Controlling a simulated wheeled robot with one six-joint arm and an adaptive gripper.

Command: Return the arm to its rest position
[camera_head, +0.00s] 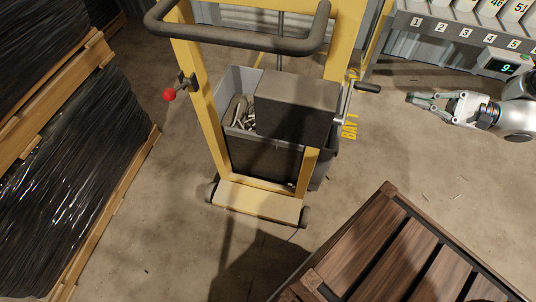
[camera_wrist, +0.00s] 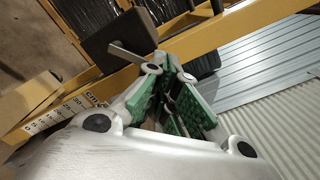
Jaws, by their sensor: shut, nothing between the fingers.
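My gripper (camera_head: 412,98) is at the right of the head view, held in the air to the right of a yellow lifting frame. Its fingers point left, towards the frame's crank handle, with a gap between. In the wrist view my gripper (camera_wrist: 178,98) shows its green finger pads close together, with nothing held between them. My arm enters the head view from the right edge; most of it is out of view.
The yellow frame (camera_head: 205,110) has a red-knobbed lever (camera_head: 169,95) and crank handle (camera_head: 367,88). A grey bin (camera_head: 240,78) of scrap stands behind it. Black wrapped stacks are at left, a brown slatted pallet (camera_head: 385,250) front right, a numbered shelf (camera_head: 440,28) back right.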

